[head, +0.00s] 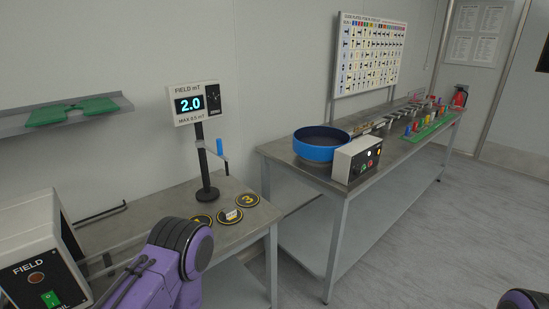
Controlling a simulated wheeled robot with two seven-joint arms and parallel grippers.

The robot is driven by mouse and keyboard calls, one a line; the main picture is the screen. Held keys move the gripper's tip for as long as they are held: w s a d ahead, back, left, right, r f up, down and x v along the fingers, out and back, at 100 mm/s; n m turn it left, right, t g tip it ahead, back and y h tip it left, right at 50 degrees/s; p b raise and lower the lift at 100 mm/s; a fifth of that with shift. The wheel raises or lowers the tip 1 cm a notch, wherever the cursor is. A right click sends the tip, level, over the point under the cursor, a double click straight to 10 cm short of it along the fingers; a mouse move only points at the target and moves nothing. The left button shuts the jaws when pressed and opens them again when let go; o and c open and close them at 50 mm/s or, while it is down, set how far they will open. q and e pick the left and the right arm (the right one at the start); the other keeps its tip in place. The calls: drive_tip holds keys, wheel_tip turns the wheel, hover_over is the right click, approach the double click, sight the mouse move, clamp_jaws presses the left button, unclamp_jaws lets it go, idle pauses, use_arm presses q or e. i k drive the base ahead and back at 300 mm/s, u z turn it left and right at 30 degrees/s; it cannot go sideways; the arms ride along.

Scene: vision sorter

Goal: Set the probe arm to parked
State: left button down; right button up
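The post stands on a round black base and carries a display (193,103) reading "FIELD mT 2.0" and "MAX 0.5 mT". Black and yellow discs lie in front of it, one marked 3 (247,200); a small pale object (231,214) sits on the middle disc. No mark reading "parked" is legible. My purple left arm rises at the bottom; neither gripper shows.
A grey box marked FIELD (36,255) with a green switch stands at the left. A wall shelf (20,123) holds a green part. The right-hand bench (275,150) carries a blue bowl (320,152) and a white button box (343,162). A gap separates the benches.

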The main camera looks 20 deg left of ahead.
sight(213, 151)
drive_tip(key=i, duration=1.15)
drive_tip(key=u, duration=0.95)
